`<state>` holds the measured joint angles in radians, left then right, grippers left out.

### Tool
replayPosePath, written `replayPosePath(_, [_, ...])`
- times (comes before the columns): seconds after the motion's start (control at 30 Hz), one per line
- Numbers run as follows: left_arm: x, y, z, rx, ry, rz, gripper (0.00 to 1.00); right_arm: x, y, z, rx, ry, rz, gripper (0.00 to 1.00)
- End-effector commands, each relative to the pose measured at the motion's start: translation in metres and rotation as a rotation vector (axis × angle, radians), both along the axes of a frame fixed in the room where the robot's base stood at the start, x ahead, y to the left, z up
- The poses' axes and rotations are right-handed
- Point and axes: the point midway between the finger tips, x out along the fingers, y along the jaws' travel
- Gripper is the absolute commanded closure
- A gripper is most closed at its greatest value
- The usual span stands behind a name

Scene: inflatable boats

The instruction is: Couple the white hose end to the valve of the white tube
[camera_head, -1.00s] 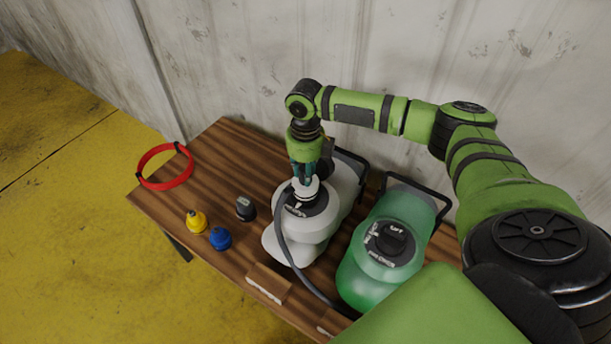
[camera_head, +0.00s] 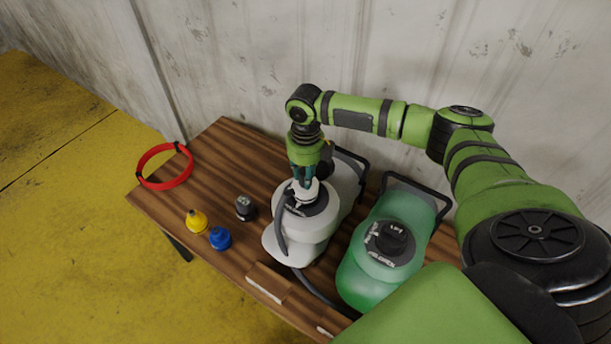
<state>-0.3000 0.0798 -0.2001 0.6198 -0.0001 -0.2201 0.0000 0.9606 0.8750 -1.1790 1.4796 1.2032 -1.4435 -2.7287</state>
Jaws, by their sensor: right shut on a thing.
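The white tube (camera_head: 283,244) lies on the wooden table, with a dark round valve (camera_head: 319,205) on its top. My right gripper (camera_head: 303,180) points down over this valve and is shut on the white hose end (camera_head: 306,192). The hose end is at the valve; the fingers and its small size hide whether it is seated. A dark hose (camera_head: 281,234) runs from it down over the white tube's left side, then along the table towards the front right. My left gripper is not in view.
A green tube (camera_head: 366,279) with a dark valve cap (camera_head: 393,240) lies to the right. Yellow (camera_head: 196,221), blue (camera_head: 220,238) and dark (camera_head: 244,208) caps stand to the left. A wall stands close behind.

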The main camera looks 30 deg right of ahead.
Motion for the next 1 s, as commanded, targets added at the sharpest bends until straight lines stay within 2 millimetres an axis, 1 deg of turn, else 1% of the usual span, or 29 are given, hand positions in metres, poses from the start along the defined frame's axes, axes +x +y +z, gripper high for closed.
replayPosePath(0.33, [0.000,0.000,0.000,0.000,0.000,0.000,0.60,0.000,0.000,0.000,0.000,-0.001,0.000,1.00])
replayPosePath(1.0, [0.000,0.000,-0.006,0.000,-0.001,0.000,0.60,0.000,0.000,-0.011,0.000,-0.001,0.001,1.00])
